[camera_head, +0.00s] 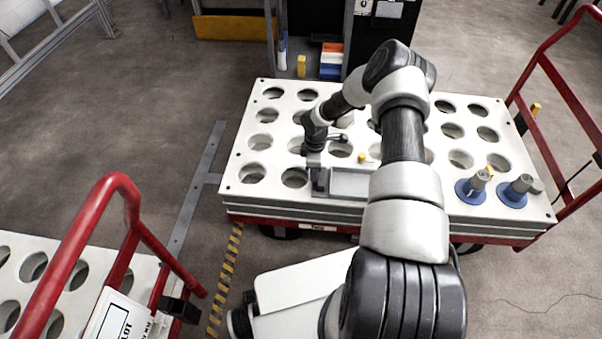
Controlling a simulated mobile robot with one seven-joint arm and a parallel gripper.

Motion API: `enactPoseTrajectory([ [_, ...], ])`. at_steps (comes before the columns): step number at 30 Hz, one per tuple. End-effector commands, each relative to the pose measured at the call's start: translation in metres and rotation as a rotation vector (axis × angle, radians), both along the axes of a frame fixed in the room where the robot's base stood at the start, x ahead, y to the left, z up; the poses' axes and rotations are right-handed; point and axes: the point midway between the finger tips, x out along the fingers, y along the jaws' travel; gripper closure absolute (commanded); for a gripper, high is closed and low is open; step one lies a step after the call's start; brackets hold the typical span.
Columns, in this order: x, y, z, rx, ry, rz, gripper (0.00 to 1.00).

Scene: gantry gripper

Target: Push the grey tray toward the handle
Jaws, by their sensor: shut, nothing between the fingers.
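The grey tray (352,193) is a shallow rectangular tray lying on the white top of the cart (240,185), near its front edge and about the middle. My arm hides its right end. My gripper (317,178) points down at the tray's left end, shut and empty. I cannot tell whether it touches the tray. A red tubular handle (540,62) rises at the cart's right end, well to the right of the tray.
Two blue-based tool holders (472,190) (513,192) stand at the cart's right front. Round holes cover the top. A small yellow piece (362,158) sits behind the tray. A second red-handled cart (128,190) is at lower left.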

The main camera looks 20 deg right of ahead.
Motion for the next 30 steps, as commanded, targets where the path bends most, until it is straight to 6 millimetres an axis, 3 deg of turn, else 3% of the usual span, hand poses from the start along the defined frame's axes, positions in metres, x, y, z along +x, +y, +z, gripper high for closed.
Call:
enactPoseTrajectory([
  [3,-0.010,-0.025,-0.001,-0.003,0.001,-0.002,1.00],
  [9,-0.016,-0.037,0.000,-0.003,0.001,0.000,1.00],
  [20,-0.014,-0.033,-0.001,-0.001,0.000,0.001,1.00],
  [27,-0.007,-0.001,-0.003,-0.002,0.000,0.002,1.00],
  [30,-0.007,-0.004,0.030,-0.004,-0.003,-0.004,1.00],
])
